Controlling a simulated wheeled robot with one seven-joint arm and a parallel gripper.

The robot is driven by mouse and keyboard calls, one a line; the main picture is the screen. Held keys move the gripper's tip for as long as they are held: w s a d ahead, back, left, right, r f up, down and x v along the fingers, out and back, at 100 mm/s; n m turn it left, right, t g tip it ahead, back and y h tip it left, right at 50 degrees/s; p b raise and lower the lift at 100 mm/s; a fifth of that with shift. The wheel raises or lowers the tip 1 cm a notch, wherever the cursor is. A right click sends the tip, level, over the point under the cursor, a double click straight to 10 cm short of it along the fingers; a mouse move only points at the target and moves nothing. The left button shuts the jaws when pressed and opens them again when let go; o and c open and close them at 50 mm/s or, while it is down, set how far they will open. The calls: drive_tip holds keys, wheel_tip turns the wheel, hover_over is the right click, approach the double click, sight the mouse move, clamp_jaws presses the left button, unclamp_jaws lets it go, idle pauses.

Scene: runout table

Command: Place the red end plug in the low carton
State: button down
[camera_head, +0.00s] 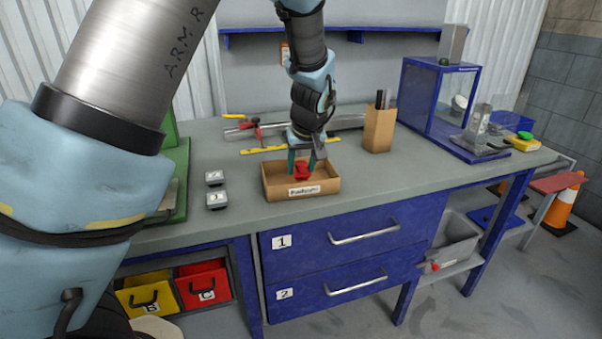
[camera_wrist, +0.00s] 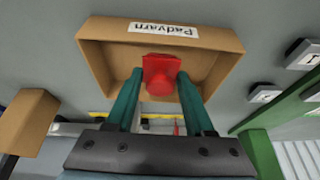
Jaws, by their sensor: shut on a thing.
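The red end plug (camera_head: 301,170) is between the green fingers of my gripper (camera_head: 302,164), over the inside of the low carton. In the wrist view the plug (camera_wrist: 160,77) sits between the two fingertips (camera_wrist: 161,80), which touch it on both sides. The low carton (camera_head: 311,189) is an open brown box with a white label on its front wall, on the grey tabletop. It also shows in the wrist view (camera_wrist: 92,52), with its walls around the plug. I cannot tell whether the plug touches the carton's floor.
A tall brown carton (camera_head: 379,130) holding dark items stands to the right, near a blue frame (camera_head: 428,95). Two small labelled blocks (camera_head: 216,190) lie left of the low carton. Tools and a yellow rule (camera_head: 262,149) lie behind. The tabletop right of the carton is clear.

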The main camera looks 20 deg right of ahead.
sight(303, 169)
drive_tip(key=shift+f, duration=1.5)
drive_tip(key=shift+f, duration=0.15)
drive_tip(key=shift+c, duration=1.4)
unclamp_jaws()
